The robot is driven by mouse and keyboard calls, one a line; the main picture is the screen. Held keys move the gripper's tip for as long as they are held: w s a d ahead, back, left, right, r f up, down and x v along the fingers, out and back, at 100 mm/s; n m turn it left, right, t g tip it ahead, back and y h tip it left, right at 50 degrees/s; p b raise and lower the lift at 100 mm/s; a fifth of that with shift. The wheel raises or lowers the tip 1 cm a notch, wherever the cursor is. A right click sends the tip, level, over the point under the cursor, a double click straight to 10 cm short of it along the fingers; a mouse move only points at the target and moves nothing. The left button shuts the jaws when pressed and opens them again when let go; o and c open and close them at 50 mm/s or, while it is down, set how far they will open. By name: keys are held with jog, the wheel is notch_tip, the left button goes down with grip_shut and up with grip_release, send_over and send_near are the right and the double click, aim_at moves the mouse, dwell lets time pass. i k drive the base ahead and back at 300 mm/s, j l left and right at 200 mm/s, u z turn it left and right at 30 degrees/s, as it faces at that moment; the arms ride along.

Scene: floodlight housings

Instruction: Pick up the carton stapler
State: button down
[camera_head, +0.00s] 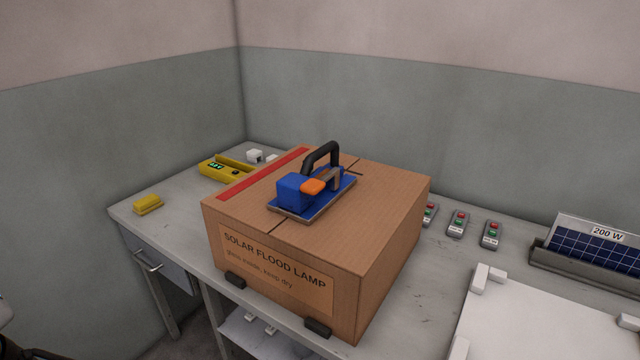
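The carton stapler (313,192) sits on top of a closed brown carton (385,225). It has a blue body and base plate, an orange part on its front and a black arched handle (321,155) standing up at the back. The carton stands on the grey workbench and bears a label reading "SOLAR FLOOD LAMP". The stapler lies across the carton's top seam, close to a red strip (262,174) on the left of the top. My gripper is not in view.
A yellow meter (226,168) and a yellow block (148,204) lie left of the carton. Several small button boxes (457,223), a solar panel (597,246) in a holder and a white board (540,325) are to the right. Walls (330,95) close the back and left. Black blocks (235,280) sit at the carton's front.

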aim_at(290, 202)
jog(key=j+z, duration=0.2)
jog(key=z, duration=0.3)
jog(key=i+j+z, duration=0.1)
jog(key=j+z, duration=0.15)
jog(key=z, duration=0.2)
jog(key=j+z, duration=0.25)
jog(key=j, duration=0.25)
jog(key=k+j+z, duration=0.1)
jog(key=j+z, duration=0.2)
jog(key=j, duration=0.2)
jog(key=k+j, duration=0.1)
jog(key=j, duration=0.25)
jog(key=j+z, duration=0.1)
jog(key=j, duration=0.25)
jog(key=k+j, duration=0.15)
jog(key=j, duration=0.15)
